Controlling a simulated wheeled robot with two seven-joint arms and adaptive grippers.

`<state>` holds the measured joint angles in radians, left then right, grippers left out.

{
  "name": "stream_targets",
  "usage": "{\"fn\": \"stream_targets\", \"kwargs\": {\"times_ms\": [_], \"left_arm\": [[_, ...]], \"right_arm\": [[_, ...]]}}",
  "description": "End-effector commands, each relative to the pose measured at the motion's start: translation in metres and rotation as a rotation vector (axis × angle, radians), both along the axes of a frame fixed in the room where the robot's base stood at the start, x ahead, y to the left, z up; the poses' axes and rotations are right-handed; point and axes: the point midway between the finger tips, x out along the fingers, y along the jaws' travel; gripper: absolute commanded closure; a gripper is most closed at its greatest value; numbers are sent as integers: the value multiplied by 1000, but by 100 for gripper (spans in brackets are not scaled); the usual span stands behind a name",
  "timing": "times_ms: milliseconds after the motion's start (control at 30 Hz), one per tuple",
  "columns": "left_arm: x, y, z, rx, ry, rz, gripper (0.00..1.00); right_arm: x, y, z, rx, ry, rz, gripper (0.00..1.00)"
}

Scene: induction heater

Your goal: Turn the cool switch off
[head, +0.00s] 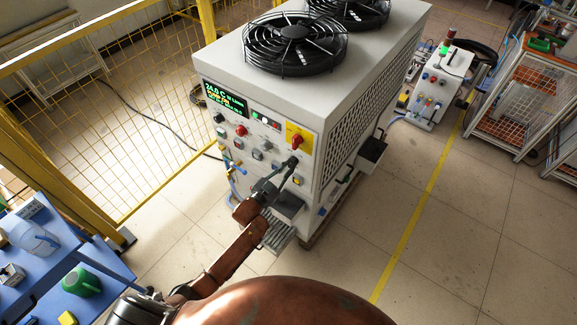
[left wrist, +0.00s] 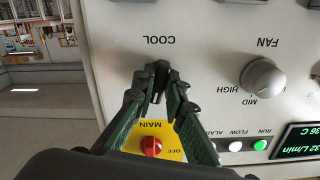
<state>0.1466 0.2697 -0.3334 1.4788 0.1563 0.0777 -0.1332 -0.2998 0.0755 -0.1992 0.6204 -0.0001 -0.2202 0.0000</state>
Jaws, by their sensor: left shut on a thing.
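The white heater unit (head: 345,75) stands in the middle of the head view, with its control panel facing me. My left gripper (head: 290,163) reaches the right part of this panel, just below the yellow main-switch plate (head: 304,131). In the left wrist view, which shows the panel upside down, the left gripper (left wrist: 158,82) has its fingertips closed together beside the COOL label. They are shut on the small dark cool switch (left wrist: 158,69), which is mostly hidden between them. Its exact setting cannot be read. My right gripper is not in view.
The red main switch (left wrist: 151,146) sits close to the fingers. The grey fan knob (left wrist: 262,78) and lit green display (left wrist: 297,143) are farther along the panel.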

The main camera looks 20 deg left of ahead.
Motion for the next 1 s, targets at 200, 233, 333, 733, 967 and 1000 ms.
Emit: {"fn": "stream_targets", "kwargs": {"times_ms": [200,233,333,733,967,1000], "left_arm": [[-1,-1,1,-161,61,0,100],[-1,-1,1,-181,68,0,100],[-1,-1,1,-245,90,0,100],[-1,-3,0,-394,144,-1,100],[-1,-3,-1,-409,150,-1,100],[-1,-3,-1,-409,150,-1,100]], "right_arm": [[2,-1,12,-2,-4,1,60],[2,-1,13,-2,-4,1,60],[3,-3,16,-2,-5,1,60],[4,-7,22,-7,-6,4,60],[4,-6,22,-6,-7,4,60],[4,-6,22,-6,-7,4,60]]}}
